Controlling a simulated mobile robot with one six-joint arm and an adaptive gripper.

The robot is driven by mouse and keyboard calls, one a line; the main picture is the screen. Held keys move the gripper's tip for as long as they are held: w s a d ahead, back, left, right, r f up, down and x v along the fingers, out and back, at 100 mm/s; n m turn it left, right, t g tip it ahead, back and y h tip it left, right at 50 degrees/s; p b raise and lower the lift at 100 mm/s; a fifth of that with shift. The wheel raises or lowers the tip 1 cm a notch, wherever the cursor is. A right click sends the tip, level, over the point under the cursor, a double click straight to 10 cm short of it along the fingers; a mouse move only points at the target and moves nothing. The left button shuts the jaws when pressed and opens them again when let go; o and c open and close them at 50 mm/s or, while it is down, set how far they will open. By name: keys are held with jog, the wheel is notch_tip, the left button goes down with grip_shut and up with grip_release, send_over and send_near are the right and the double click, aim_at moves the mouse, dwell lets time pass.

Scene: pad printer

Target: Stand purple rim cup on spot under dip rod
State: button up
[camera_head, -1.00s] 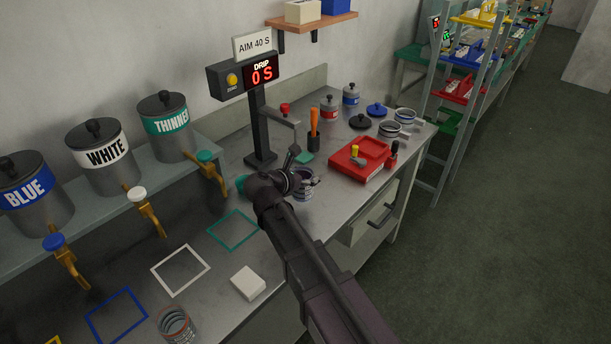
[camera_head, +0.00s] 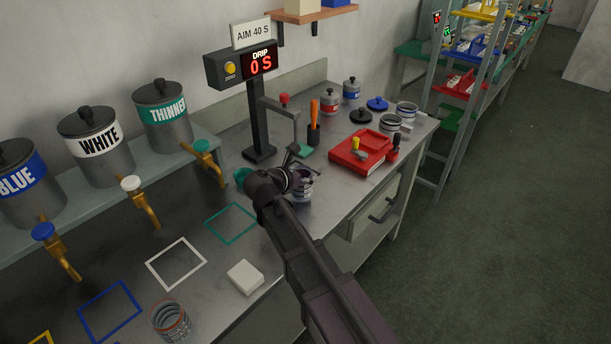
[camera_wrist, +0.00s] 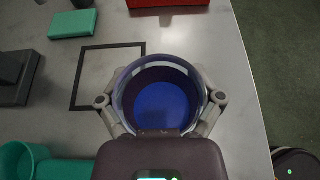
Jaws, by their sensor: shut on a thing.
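My gripper (camera_wrist: 161,112) is shut around the cup (camera_wrist: 158,75), one finger on each side. The cup has a clear glassy rim, a dark purplish inner band and blue inside; it also shows in the head view (camera_head: 303,188), partly behind my wrist. It looks upright. A black square outline (camera_wrist: 76,90) lies on the bench just left of the cup in the wrist view, its right part covered by the cup. The dip stand (camera_head: 259,125) with a red-knobbed arm (camera_head: 284,100) stands behind my gripper; its dark base (camera_wrist: 18,78) shows at left in the wrist view.
A green block (camera_wrist: 73,23) lies beyond the outline. A red tray (camera_head: 360,152), a brush holder (camera_head: 313,135) and several tins stand at the right. A teal outline (camera_head: 231,223) and a white block (camera_head: 245,277) lie nearer. The bench edge is close on the right.

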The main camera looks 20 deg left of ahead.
jog(key=shift+w+a+f, duration=0.1)
jog(key=shift+w+a, duration=0.75)
jog(key=shift+w, duration=0.75)
jog(key=shift+w+a+r, duration=0.1)
jog(key=shift+w+a, duration=0.7)
jog(key=shift+w, duration=0.75)
jog(key=shift+w+a+f, duration=0.1)
jog(key=shift+w+a, duration=0.75)
jog(key=shift+w, duration=0.75)
jog(key=shift+f, duration=0.1)
jog(key=o, duration=1)
jog(key=shift+s, duration=0.1)
jog(key=shift+p+v, duration=1.3)
jog(key=shift+v, duration=2.6)
jog(key=shift+a, duration=0.1)
